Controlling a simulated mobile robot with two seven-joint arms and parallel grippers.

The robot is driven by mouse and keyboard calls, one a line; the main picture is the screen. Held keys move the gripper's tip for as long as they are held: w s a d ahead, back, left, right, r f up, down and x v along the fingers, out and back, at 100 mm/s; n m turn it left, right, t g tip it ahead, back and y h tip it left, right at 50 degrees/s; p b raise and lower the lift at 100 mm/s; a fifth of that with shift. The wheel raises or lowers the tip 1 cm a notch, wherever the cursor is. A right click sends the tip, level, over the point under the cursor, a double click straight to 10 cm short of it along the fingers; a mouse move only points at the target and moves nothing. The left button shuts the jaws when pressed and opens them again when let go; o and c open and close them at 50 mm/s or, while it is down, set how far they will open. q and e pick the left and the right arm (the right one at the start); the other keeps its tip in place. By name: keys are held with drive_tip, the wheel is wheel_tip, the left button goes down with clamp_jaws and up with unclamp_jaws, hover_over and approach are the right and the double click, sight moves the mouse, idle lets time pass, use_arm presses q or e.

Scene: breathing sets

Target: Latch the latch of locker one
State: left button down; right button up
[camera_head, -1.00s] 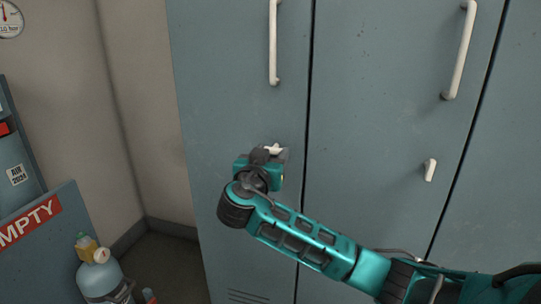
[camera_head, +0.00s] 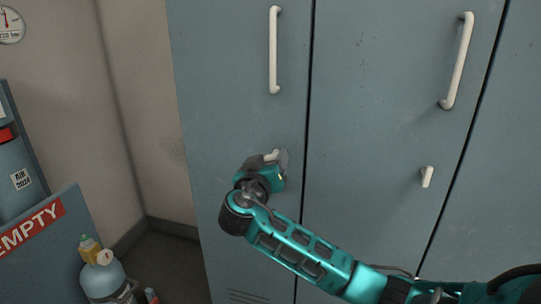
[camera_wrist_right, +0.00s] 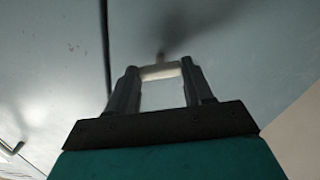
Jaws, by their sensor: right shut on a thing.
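Locker one is most likely the left blue-grey door (camera_head: 240,110), which is closed. Its small white latch (camera_head: 271,155) shows just above my right gripper (camera_head: 277,162) in the head view, tilted up to the right. In the right wrist view the latch (camera_wrist_right: 160,72) sits between the two fingers of my right gripper (camera_wrist_right: 161,80), which are shut on it. The gripper hides the latch's lower part in the head view. My left gripper is not in view.
A second locker door (camera_head: 385,120) with a white handle (camera_head: 460,60) and its own hanging latch (camera_head: 427,177) stands to the right. A long white handle (camera_head: 273,50) is above my gripper. A gas bottle (camera_head: 103,278) and an "EMPTY" bin (camera_head: 45,250) stand at lower left.

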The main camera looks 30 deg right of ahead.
drive_tip(key=shift+r+n+p, duration=0.1)
drive_tip(key=shift+n+p, duration=0.5)
drive_tip(key=shift+n, duration=0.3)
drive_tip(key=shift+n+p, duration=0.7)
drive_tip(key=shift+n, duration=0.3)
drive_tip(key=n+p, duration=0.2)
drive_tip(key=shift+n, duration=0.3)
drive_tip(key=n+p, duration=0.3)
drive_tip(key=shift+n, duration=0.3)
drive_tip(key=shift+n+p, duration=0.55)
drive_tip(key=shift+n, duration=0.15)
drive_tip(key=shift+n+p, duration=0.4)
drive_tip(key=shift+n, duration=0.2)
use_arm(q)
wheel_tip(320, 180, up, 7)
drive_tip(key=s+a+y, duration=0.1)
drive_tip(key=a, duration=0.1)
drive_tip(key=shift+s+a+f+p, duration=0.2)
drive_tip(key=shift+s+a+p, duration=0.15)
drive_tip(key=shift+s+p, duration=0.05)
use_arm(e)
drive_tip(key=shift+n, duration=0.6)
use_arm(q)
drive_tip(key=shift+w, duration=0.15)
